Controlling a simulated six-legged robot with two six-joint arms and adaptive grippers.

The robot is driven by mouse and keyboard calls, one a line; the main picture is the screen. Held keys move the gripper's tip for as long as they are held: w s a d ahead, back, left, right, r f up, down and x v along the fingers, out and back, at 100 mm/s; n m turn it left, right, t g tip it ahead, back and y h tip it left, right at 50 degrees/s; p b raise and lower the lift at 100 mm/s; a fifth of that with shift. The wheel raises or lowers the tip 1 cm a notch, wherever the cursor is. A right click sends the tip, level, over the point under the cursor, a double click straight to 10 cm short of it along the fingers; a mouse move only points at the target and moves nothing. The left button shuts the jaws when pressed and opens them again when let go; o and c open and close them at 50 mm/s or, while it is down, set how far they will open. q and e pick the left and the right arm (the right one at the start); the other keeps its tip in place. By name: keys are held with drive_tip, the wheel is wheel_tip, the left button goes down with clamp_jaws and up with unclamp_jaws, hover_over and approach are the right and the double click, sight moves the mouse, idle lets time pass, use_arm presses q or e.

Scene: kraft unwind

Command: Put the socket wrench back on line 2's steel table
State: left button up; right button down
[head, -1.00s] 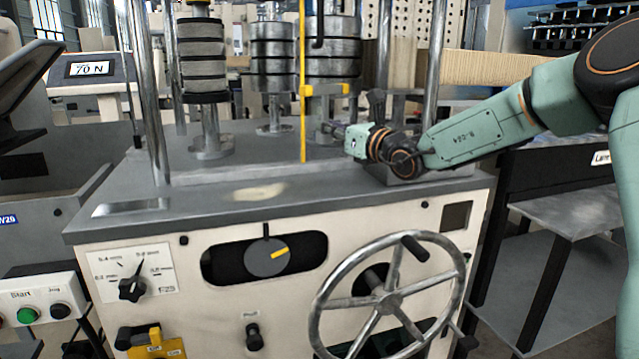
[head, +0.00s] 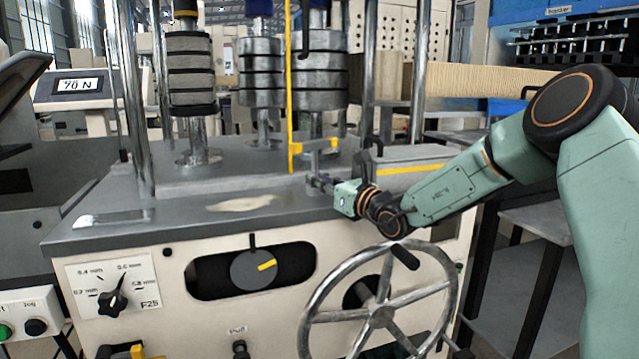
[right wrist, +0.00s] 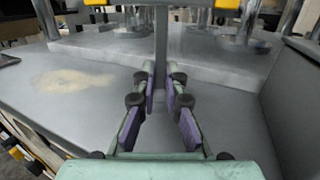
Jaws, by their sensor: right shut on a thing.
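My right gripper (head: 322,182) is shut on the grey upright shaft of a tool with a yellow crossbar, which I take for the socket wrench (head: 315,146). In the right wrist view, the gripper's purple-padded fingers (right wrist: 160,90) close on both sides of the shaft (right wrist: 160,45), and part of the yellow crossbar shows at the top edge. The wrench is upright over the grey top of the machine; its lower end is not clear. A steel table (head: 548,222) with dark legs stands at the right, partly behind my arm; I cannot tell whether it is line 2's. My left gripper is not in view.
The machine top (head: 150,232) carries metal roller stacks (head: 262,85) and posts behind the wrench. A grey block with a yellow stripe (head: 410,169) is close to my right wrist. A handwheel (head: 380,315) sticks out in front below.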

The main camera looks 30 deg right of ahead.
drive_tip(key=shift+s+b, duration=0.3)
drive_tip(key=c, duration=1.4)
unclamp_jaws()
drive_tip(key=shift+w+f, duration=0.15)
